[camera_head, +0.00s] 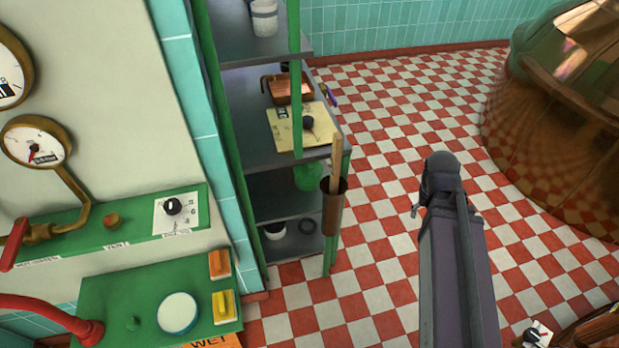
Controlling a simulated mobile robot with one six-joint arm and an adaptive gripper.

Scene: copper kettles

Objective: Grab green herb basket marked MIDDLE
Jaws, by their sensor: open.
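I see no basket with a MIDDLE label in the head view. A green rounded thing (308,177) sits on the lower level of the shelf unit, partly hidden by the shelf above and a brown holder; I cannot tell what it is, and I see no label on it. My gripper (415,210) shows only in part at the dark far end of my arm, to the right of the shelf unit and above the checkered floor. What shows of it is apart from the shelf, with nothing seen in it. The jaws are open, though mostly hidden.
A big copper kettle (560,120) stands right. Green control panels (110,290) are left. Floor between is clear.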

